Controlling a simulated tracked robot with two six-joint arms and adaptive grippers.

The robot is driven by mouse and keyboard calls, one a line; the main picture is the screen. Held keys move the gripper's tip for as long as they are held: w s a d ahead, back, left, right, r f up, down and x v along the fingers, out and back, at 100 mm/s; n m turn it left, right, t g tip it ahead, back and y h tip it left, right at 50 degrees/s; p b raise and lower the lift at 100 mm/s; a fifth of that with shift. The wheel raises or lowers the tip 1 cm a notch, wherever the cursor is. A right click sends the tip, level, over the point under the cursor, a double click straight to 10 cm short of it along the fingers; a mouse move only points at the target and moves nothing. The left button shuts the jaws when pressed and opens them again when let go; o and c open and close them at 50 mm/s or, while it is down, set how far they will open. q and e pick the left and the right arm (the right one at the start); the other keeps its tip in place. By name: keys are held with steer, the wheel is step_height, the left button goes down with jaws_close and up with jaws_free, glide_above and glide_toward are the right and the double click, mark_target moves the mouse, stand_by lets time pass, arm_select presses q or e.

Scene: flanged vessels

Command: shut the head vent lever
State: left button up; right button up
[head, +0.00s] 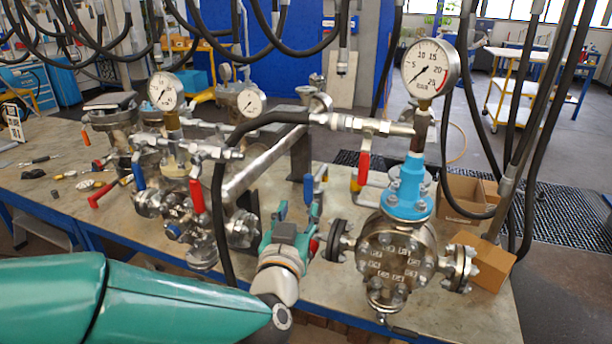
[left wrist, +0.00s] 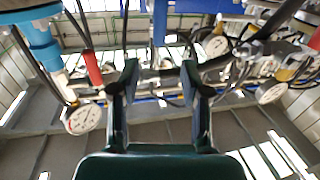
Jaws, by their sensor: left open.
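The right vessel (head: 395,255) has a blue neck (head: 408,188) and a pressure gauge (head: 430,68) on top. A red lever (head: 364,164) hangs down from the silver valve pipe beside the neck; I take it for the head vent lever. In the left wrist view the scene is upside down, and the red lever (left wrist: 93,67) shows left of my fingers. My left gripper (head: 299,212) is open and empty, pointing up, left of and below the lever and apart from it. In the left wrist view its fingertips (left wrist: 160,76) are wide apart. My right gripper is not in view.
A second vessel group with another red lever (head: 197,195) and a blue lever (head: 138,170) stands at the left. A black hose (head: 218,210) runs down left of my gripper. More hoses hang at the right. A cardboard box (head: 482,262) sits beside the right vessel.

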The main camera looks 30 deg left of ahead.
mark_target(307, 185)
arm_select(q)
steer(key=p+x, duration=0.1)
steer(key=x, duration=1)
steer(key=shift+w+a+f+p, duration=0.1)
steer(key=shift+w+f+p, duration=0.1)
steer(key=shift+w+p, duration=0.15)
jaws_close()
